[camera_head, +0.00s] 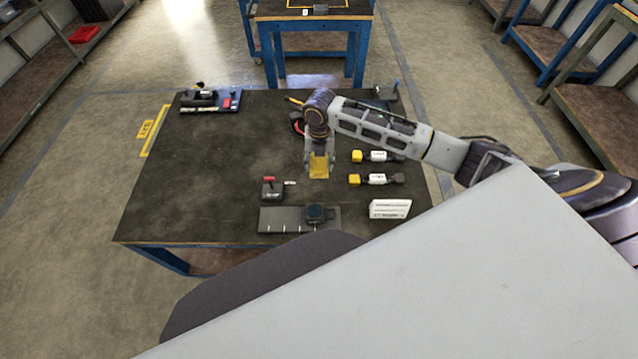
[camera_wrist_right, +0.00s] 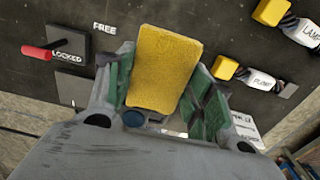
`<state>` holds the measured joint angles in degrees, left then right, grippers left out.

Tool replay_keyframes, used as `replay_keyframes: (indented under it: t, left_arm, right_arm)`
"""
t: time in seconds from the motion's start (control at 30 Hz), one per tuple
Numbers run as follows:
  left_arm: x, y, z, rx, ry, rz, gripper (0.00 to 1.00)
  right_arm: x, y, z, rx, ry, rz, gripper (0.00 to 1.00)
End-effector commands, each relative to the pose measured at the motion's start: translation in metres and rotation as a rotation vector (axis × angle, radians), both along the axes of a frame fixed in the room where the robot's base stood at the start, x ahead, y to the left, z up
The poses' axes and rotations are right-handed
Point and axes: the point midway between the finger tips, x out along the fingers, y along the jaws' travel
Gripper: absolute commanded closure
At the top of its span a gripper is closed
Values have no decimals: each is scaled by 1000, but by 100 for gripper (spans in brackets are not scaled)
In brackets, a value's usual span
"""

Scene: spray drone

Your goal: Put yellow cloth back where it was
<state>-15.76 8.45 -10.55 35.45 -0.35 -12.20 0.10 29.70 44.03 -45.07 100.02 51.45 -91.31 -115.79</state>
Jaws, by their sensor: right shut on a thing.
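The yellow cloth (camera_head: 319,166) is a small flat yellow rectangle at my right gripper (camera_head: 318,158) over the middle of the dark table. In the right wrist view the cloth (camera_wrist_right: 165,70) stands out between the two green-padded fingers of my right gripper (camera_wrist_right: 160,100), which is shut on it. Whether the cloth touches the tabletop cannot be told. My left gripper is not in view.
The dark table (camera_head: 200,170) has a red-handled switch (camera_head: 269,187) marked LOCKED, also in the right wrist view (camera_wrist_right: 62,52). Two yellow-ended connectors (camera_head: 376,156) (camera_head: 376,179) lie to the right. A grey plate (camera_head: 270,219) and white label block (camera_head: 389,209) sit at the front.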

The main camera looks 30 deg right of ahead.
Motion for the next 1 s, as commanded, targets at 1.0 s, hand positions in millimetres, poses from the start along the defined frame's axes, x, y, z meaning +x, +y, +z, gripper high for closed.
replay_keyframes:
  t: [1.0]
  left_arm:
    - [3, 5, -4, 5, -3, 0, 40]
  right_arm:
    - [0, 0, -63, 0, 0, -2, 70]
